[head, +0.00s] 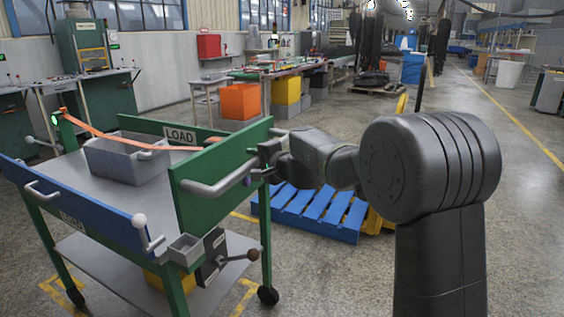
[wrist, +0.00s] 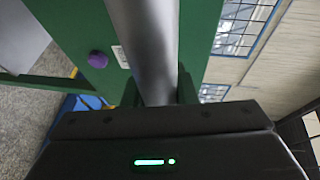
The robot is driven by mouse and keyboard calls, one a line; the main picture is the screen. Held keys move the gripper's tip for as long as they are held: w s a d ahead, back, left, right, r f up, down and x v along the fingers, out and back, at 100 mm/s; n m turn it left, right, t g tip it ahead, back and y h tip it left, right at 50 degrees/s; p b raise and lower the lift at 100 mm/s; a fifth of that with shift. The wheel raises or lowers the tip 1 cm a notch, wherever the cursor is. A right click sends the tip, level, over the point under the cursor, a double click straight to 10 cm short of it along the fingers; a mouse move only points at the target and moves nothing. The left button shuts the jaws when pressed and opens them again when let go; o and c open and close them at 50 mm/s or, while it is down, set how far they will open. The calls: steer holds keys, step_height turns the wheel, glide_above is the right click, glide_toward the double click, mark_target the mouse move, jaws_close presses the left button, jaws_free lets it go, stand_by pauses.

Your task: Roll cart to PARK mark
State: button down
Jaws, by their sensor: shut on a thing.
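The cart (head: 215,172) has a green frame, grey shelves, a blue side rail and dark casters. A grey bin (head: 125,160) sits on its top shelf under an orange strap (head: 120,141). My gripper (head: 268,160) is at the far end of the cart's grey handle (head: 218,187). In the wrist view my gripper (wrist: 158,92) is shut on this handle (wrist: 145,40), with a finger on each side. Yellow floor corner marks (head: 247,293) show around the cart's base. I read no PARK word on them.
A blue pallet (head: 310,208) on a yellow jack lies just beyond the cart on the right. Benches with orange and yellow bins (head: 240,101) stand farther back. A green machine (head: 85,45) is at the left.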

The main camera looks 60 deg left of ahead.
mark_target(222, 152)
steer(key=s+a+p, duration=0.5)
steer(key=a, duration=0.4)
steer(key=s+a+p, duration=0.5)
steer(key=a, duration=0.4)
steer(key=shift+a, duration=0.15)
steer(key=c, duration=1.2)
jaws_free()
steer(key=shift+o, duration=0.2)
steer(key=d+b, duration=0.2)
steer(key=d, duration=0.2)
steer(key=w+d+r+b, duration=0.1)
steer(key=d+b, duration=0.1)
steer(key=d, duration=0.3)
steer(key=d+r+b, duration=0.1)
steer(key=d+b, duration=0.2)
steer(key=d, duration=0.1)
steer(key=shift+w+d+r, duration=0.2)
steer(key=shift+d+r, duration=0.05)
steer(key=shift+d, duration=0.05)
